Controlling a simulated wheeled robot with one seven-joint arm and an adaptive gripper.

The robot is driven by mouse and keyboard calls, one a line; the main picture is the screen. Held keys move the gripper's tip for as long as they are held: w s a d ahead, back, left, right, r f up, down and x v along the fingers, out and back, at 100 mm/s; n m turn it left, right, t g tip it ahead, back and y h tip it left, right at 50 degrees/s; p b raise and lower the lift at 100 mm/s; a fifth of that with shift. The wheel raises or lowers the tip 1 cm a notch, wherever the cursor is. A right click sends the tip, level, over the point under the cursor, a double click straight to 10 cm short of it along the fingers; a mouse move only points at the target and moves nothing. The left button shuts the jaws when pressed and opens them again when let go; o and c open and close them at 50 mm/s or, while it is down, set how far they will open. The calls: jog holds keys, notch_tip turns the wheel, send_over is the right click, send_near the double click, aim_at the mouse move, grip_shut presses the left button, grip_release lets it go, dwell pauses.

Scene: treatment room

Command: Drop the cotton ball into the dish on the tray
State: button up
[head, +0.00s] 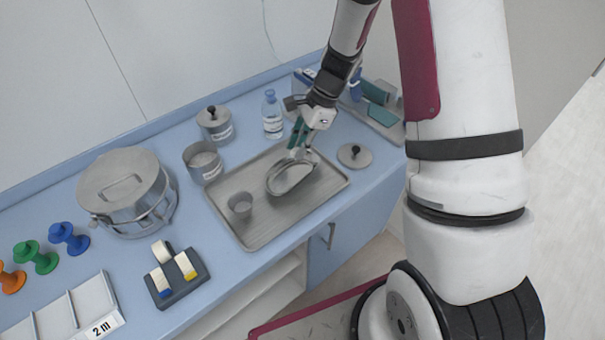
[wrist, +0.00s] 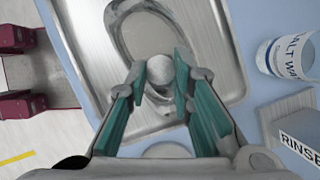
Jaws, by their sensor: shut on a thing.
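My gripper (head: 301,150) reaches down over the metal tray (head: 258,228), its green fingers just above the far end of the kidney-shaped dish (head: 291,179). In the wrist view, the fingertips (wrist: 160,77) are closed around a round, whitish cotton ball (wrist: 160,69). The ball appears over the near end of the dish (wrist: 145,35), which lies on the tray (wrist: 218,40). The exact height of the ball above the dish is hard to tell. In the head view the ball cannot be made out clearly.
A loose lid (head: 354,156) lies to the right. A large pot (head: 125,190) stands left.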

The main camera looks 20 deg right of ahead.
jog(key=b, duration=0.1)
send_over(300, 173)
jog(key=shift+f, duration=2.4)
jog(key=o, duration=0.7)
jog(key=shift+r, duration=0.1)
jog(key=v, duration=1.2)
jog(key=shift+a, duration=0.1)
